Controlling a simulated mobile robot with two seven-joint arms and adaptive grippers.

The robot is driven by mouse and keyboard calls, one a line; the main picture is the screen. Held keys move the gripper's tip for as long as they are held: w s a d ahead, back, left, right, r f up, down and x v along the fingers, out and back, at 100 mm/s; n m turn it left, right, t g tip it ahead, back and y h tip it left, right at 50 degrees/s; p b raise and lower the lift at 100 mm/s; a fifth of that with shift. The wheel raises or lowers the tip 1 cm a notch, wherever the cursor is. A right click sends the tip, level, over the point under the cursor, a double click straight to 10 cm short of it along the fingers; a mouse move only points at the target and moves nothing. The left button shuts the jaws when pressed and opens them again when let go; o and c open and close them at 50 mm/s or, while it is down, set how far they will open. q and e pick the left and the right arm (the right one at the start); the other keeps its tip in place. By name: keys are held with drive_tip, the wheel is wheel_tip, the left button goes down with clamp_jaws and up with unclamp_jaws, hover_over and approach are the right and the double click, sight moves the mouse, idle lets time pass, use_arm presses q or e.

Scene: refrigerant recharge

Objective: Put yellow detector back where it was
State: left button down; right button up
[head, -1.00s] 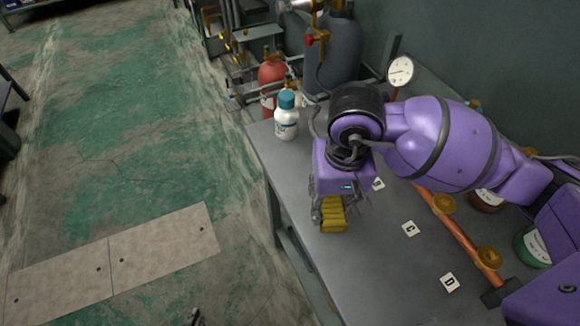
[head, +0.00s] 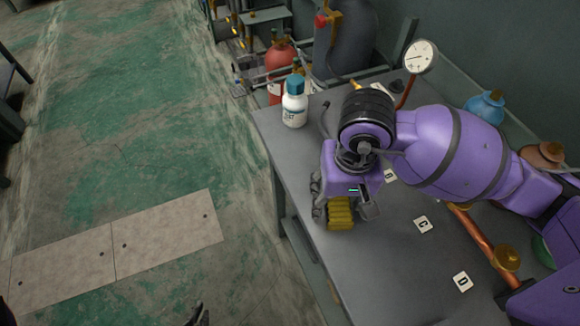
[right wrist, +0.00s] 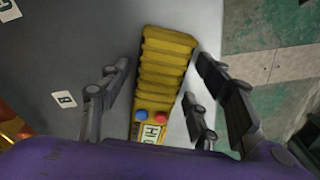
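The yellow detector (head: 340,213) is at the grey table's left edge, below my right gripper (head: 343,205). In the right wrist view the ribbed detector (right wrist: 165,75) shows a red button, a blue button and a small display at its lower end. My right gripper (right wrist: 163,70) is open, with fingers on both sides of the detector; a gap shows on the left, while contact on the right is unclear. The gripper hides part of the detector in the head view. Dark tips of my left gripper (head: 197,316) show at the bottom edge; their opening cannot be told.
The table (head: 370,270) has letter cards B (head: 390,176), C (head: 423,225) and D (head: 462,282). A white bottle (head: 295,108) with a teal cap stands at the far left corner. A gauge (head: 420,57), a copper pipe (head: 478,238) and flasks are along the wall side.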

wheel_tip(320, 180, up, 12)
drive_tip(key=shift+s+r+p, duration=0.15)
drive_tip(key=shift+p, duration=0.15)
idle(0.3)
idle(1.5)
